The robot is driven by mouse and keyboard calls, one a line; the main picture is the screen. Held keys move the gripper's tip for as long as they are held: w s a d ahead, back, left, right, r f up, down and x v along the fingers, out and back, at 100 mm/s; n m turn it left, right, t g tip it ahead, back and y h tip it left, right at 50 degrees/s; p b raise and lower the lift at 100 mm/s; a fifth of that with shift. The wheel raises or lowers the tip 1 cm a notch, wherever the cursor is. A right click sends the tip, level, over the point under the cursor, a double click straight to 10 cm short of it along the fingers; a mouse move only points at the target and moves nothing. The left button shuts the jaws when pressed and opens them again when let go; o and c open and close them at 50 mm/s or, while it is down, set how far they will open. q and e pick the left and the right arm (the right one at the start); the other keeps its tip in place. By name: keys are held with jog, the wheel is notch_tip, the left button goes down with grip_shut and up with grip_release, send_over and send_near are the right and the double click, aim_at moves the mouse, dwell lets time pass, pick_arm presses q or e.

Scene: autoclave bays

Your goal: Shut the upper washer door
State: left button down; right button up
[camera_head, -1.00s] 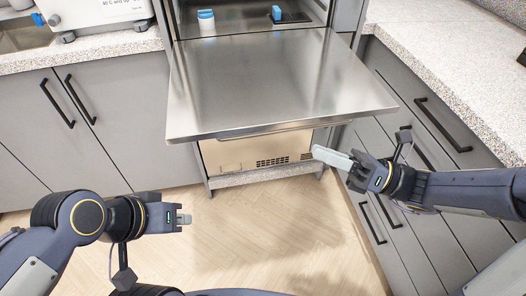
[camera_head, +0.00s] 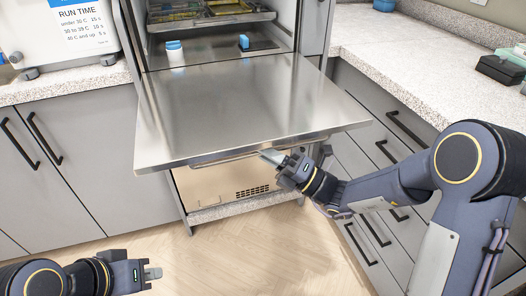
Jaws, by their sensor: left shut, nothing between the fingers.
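The upper washer door (camera_head: 245,105) is a steel panel hinged at its back edge. It lies open, about level, sticking out of the washer bay toward me. A thin bar handle (camera_head: 222,159) runs along its front edge. My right gripper (camera_head: 272,156) is at this front edge, right of the middle, with its fingertips close to the handle. I cannot tell if they touch it or how far apart they are. My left gripper (camera_head: 152,273) is shut and empty, low at the left, in front of the door and well away from it.
Inside the bay are a rack with trays (camera_head: 210,20) and two blue-topped items, one white-bodied (camera_head: 174,54). A beige lower panel (camera_head: 225,184) is under the door. Grey cabinets with speckled counters stand on both sides. The wooden floor in front is clear.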

grip_shut()
